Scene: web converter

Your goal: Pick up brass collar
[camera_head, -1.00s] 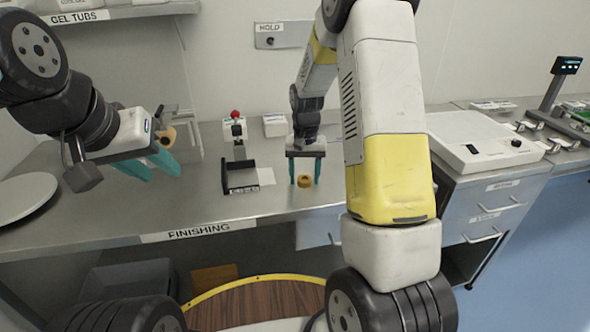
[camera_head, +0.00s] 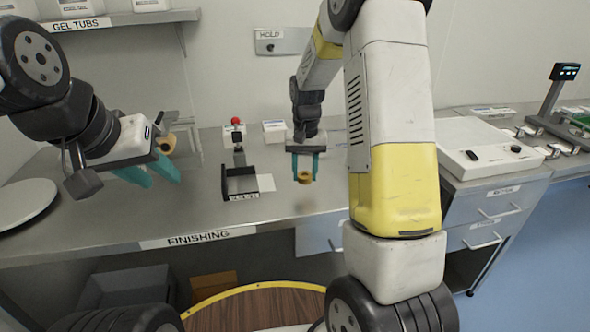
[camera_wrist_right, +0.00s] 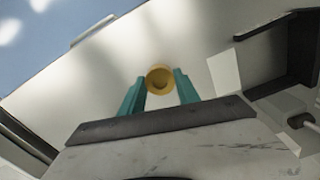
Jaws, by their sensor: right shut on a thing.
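The brass collar (camera_head: 304,177) is a small golden ring between the teal fingers of my right gripper (camera_head: 304,170), over the steel bench in the head view. In the right wrist view the collar (camera_wrist_right: 160,79) sits between the two fingertips (camera_wrist_right: 160,88), which close on its sides. Its round opening faces the wrist camera. My left gripper (camera_head: 157,174) is at the left above the bench. Its teal fingers are apart, with no object between them.
The steel bench labelled FINISHING (camera_head: 130,215) has a black holder (camera_head: 240,182) left of my right gripper. A small device with a red knob (camera_head: 236,122) and a white box (camera_head: 275,130) stand behind. A white scale-like unit (camera_head: 490,150) is at the right. The bench front is clear.

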